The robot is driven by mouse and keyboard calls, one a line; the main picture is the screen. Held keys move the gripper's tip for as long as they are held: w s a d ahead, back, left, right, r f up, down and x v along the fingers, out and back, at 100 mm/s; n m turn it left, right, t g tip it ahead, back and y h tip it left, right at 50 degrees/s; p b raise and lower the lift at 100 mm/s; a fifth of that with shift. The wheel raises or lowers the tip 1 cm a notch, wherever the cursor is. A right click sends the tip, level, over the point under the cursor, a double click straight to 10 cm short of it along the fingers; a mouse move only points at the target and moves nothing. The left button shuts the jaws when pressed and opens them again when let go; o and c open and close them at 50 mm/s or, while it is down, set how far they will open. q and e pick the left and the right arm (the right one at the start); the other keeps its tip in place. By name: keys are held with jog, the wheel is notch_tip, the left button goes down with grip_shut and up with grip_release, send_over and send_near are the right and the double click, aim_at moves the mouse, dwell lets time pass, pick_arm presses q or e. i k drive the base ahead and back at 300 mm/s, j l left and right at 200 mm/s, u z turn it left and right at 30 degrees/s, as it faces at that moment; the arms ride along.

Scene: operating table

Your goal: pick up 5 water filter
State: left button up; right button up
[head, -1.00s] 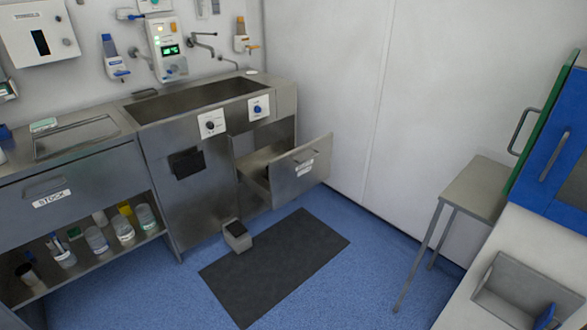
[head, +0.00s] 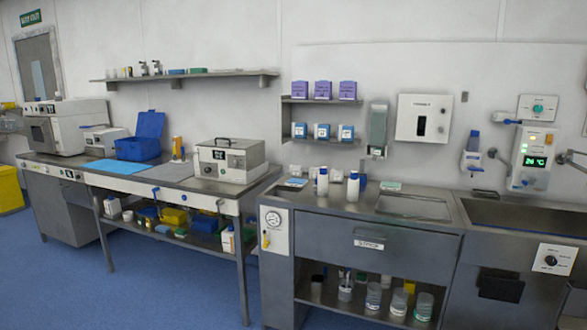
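I cannot make out any thing that is clearly a water filter in the head view. Several small boxes, purple ones (head: 323,90) above and blue-and-white ones (head: 321,132) below, stand on the wall shelves, their labels too small to read. Clear jars (head: 374,297) stand on the open shelf under the counter with the closed drawer (head: 368,243). Neither of my grippers is in view.
A steel sink (head: 530,219) is at the right, under a wall unit with a green display (head: 535,162). A long bench (head: 165,183) holds a grey box device (head: 231,159) and a blue open case (head: 140,148). Blue floor (head: 70,285) is clear at front left.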

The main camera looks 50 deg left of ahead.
aim_at(353, 191)
jog(key=i+j+u, duration=0.5)
jog(key=j, duration=0.2)
jog(key=i+j+u, duration=0.5)
jog(key=i+j, duration=0.25)
jog(key=i, duration=0.2)
jog(key=i+j, duration=0.25)
jog(key=i, duration=0.15)
jog(key=i+j, duration=0.25)
jog(key=i, duration=0.2)
